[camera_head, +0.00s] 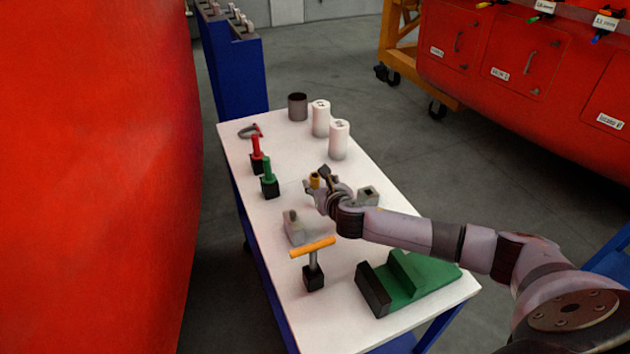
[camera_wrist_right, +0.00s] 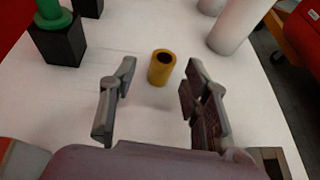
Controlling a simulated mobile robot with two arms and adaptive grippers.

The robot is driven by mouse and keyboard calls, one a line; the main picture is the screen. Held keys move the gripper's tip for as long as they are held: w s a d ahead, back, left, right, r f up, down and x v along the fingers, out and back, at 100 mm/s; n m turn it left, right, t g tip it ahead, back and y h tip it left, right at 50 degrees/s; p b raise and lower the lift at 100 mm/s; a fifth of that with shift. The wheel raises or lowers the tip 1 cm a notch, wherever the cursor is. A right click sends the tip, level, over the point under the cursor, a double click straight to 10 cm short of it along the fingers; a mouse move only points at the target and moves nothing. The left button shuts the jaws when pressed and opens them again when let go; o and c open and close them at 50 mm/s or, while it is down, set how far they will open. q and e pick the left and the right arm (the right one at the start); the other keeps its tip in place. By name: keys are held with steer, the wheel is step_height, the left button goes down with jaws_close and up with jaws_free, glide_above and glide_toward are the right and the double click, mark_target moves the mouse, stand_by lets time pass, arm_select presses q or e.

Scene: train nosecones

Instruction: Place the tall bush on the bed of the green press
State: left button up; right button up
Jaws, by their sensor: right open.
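A yellow-brown hollow bush (camera_head: 315,179) stands upright on the white table; in the right wrist view it (camera_wrist_right: 160,70) shows its dark bore. My right gripper (camera_head: 319,193) is open beside it. In the wrist view the two fingers of this gripper (camera_wrist_right: 160,92) are apart, and the bush stands beyond the gap between them, apparently untouched. A green press-like fixture (camera_head: 428,277) with a black block at its left end lies at the table's near right corner; its bed looks empty. My left gripper is not in view.
Green-handled (camera_head: 268,173) and red-handled (camera_head: 256,150) tools in black blocks stand at the left edge. White cylinders (camera_head: 339,139) and a dark cup (camera_head: 298,106) stand at the back. A grey block (camera_head: 298,230) and an orange T-handle tool (camera_head: 313,248) stand between gripper and press.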

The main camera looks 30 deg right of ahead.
mark_target(316, 180)
steer(key=x, duration=0.4)
steer(key=shift+d, duration=0.1)
steer(key=shift+c, duration=0.5)
jaws_close()
